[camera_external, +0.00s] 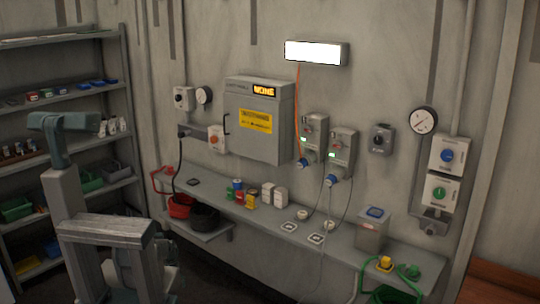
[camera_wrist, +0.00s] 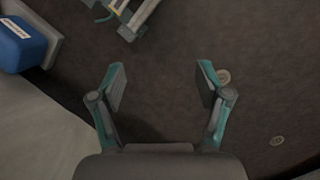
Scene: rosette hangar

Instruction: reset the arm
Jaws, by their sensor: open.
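My arm (camera_external: 62,124) stands at the left of the external view, in front of the shelves and to the left of the wall bench. Its upper teal and grey part is raised and bent. I cannot make out my gripper clearly in the external view. In the wrist view my gripper (camera_wrist: 161,82) is open, with its two teal and grey fingers wide apart. Nothing is between the fingers.
The bench (camera_external: 330,253) along the wall holds several small items. A grey cabinet (camera_external: 258,140) and switch boxes hang above it. Shelves (camera_external: 65,113) with bins stand at the left. In the wrist view a blue box (camera_wrist: 20,45) lies at upper left.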

